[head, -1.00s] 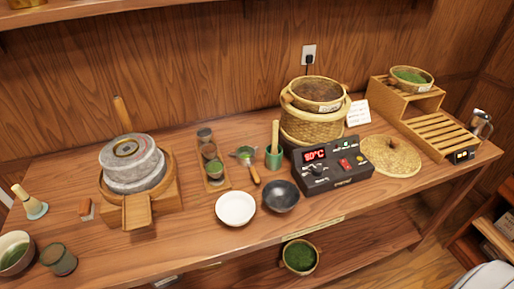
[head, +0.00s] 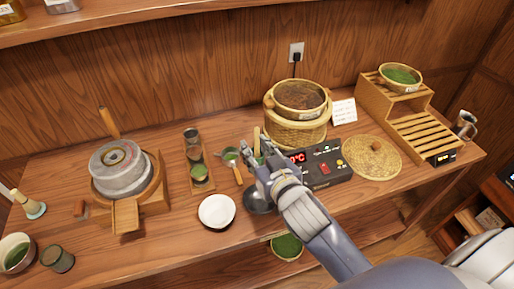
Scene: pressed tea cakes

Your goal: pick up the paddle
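A light wooden stick that looks like the paddle (head: 256,140) stands upright, seemingly in the small green cup seen earlier, left of the temperature control box. My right gripper (head: 257,153) reaches in from the lower right in the head view. Its fingers appear spread, with the paddle's upper part showing just behind and between them. I cannot tell whether they touch it. The cup is mostly hidden behind the gripper. My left gripper is not in view.
The control box (head: 326,170) stands right of the gripper, with a basket steamer (head: 295,132) behind. A black bowl (head: 256,202) lies below the gripper, partly covered. A white bowl (head: 217,211) and a strainer (head: 231,155) are to the left, near a stone mill (head: 121,168).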

